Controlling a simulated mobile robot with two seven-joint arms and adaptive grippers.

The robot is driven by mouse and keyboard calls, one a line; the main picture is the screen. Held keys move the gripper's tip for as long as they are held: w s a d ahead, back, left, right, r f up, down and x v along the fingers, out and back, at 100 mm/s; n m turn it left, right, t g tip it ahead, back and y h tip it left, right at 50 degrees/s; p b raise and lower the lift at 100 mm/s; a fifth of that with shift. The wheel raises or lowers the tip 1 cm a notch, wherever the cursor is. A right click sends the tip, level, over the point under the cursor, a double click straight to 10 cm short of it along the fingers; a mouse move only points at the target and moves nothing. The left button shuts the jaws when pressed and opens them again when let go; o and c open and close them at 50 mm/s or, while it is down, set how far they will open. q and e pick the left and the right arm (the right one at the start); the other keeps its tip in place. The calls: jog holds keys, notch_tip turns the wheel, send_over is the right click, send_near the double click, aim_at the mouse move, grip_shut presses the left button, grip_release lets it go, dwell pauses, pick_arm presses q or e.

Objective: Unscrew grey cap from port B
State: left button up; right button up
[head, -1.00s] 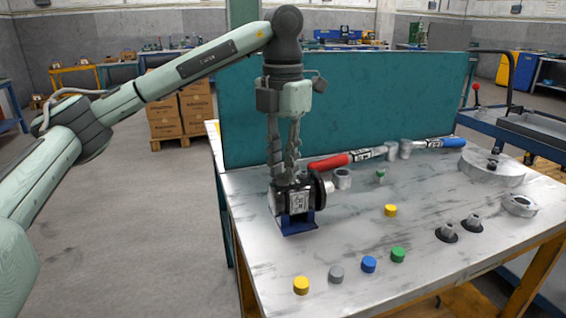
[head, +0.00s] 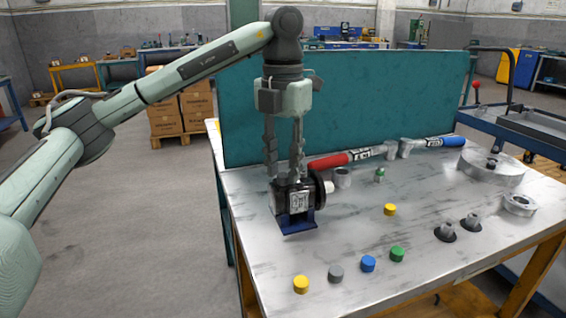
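The hydraulic motor (head: 297,201), a dark body with a pale label and a round black flange, sits on a blue stand (head: 299,222) at the table's left side. A white shaft end points right from the flange. My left gripper (head: 285,177) points down at the top of the motor. Its fingers are spread apart, one at each side of the motor's top. I cannot make out a grey cap or port B there. A loose grey cap (head: 336,273) lies on the table near the front edge. My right gripper is not in view.
Yellow (head: 301,285), blue (head: 369,264) and green (head: 398,254) caps lie near the front edge. A red-handled tool (head: 330,161) lies behind the motor, and a blue-handled one (head: 440,143) farther right. A teal panel (head: 345,105) stands at the back.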

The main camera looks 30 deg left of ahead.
pick_arm(q)
jog(key=m, duration=0.9)
jog(key=shift+p, duration=0.35)
jog(key=shift+c, duration=0.4)
